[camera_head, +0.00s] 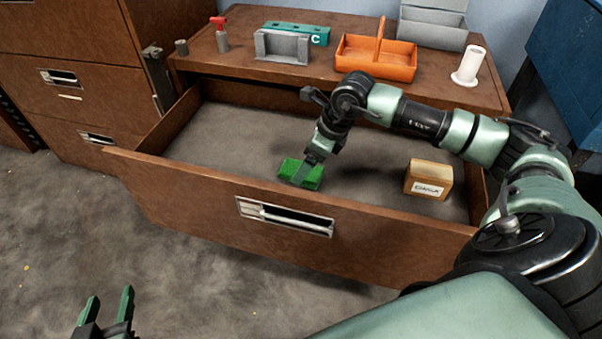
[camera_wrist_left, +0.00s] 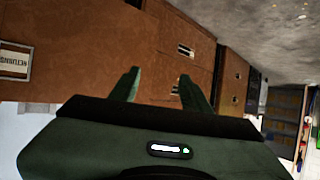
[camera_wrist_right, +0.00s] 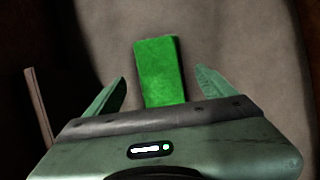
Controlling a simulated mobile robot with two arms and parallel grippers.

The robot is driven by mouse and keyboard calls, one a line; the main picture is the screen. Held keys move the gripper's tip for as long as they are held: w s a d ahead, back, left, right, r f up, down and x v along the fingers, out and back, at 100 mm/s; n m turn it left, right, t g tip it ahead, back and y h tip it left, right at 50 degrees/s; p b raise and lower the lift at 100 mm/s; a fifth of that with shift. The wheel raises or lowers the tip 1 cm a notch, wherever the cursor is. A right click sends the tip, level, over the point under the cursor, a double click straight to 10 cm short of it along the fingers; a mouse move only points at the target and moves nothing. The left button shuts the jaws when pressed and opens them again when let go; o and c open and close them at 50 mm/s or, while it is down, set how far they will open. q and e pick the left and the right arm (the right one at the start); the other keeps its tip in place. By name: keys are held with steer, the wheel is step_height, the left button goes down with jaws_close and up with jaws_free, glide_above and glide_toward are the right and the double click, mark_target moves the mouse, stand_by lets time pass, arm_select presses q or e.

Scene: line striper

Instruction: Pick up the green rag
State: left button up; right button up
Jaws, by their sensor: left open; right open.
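The green rag (camera_head: 288,168), a folded bright green block shape, lies on the floor of the open drawer (camera_head: 230,130), near its front wall. My right gripper (camera_head: 305,173) reaches down over it and partly covers it. In the right wrist view, the rag (camera_wrist_right: 160,65) lies ahead of and between the spread fingers of my right gripper (camera_wrist_right: 162,85), with space on both sides. My left gripper (camera_head: 108,295) is open and empty above the carpet at the lower left; it also shows in the left wrist view (camera_wrist_left: 157,78).
A small cardboard box (camera_head: 428,180) with a label stands in the drawer's right part. On the top behind are an orange caddy (camera_head: 375,62), a grey holder (camera_head: 282,47), a red-topped item (camera_head: 221,38) and a white cylinder (camera_head: 468,66). The drawer's left part is clear.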

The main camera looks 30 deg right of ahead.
steer(key=shift+x, duration=1.5)
steer(key=shift+d, duration=0.1)
steer(key=c, duration=1.4)
arm_select(q)
steer(key=r, duration=0.1)
steer(key=w+r+t, duration=0.1)
steer(key=w+d+r+t, duration=0.1)
steer(key=shift+r+h, duration=0.2)
steer(key=shift+h, duration=0.1)
arm_select(e)
steer(key=shift+r, duration=0.1)
steer(key=shift+c, duration=0.3)
arm_select(q)
steer(key=shift+s+a, duration=0.1)
arm_select(e)
steer(key=shift+r, duration=0.1)
